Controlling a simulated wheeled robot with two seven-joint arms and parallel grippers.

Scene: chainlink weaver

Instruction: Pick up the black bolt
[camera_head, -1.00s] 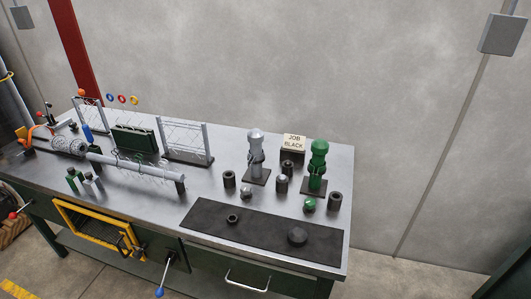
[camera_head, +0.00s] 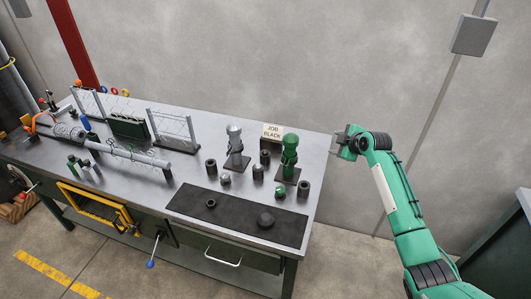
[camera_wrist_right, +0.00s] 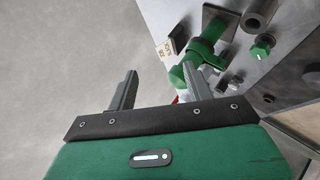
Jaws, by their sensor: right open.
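My right gripper (camera_head: 338,145) is open and empty, in the air beyond the bench's right end, right of the job sign. In the right wrist view its two fingers (camera_wrist_right: 158,74) are apart, with the green figure-like fixture (camera_wrist_right: 208,45) beyond them. My left gripper is not in view.
A "JOB BLACK" sign (camera_head: 272,132) stands behind the green fixture (camera_head: 289,155) and a grey fixture (camera_head: 234,145). A silver piece (camera_head: 225,180) and a green piece (camera_head: 280,193) sit near the mat.

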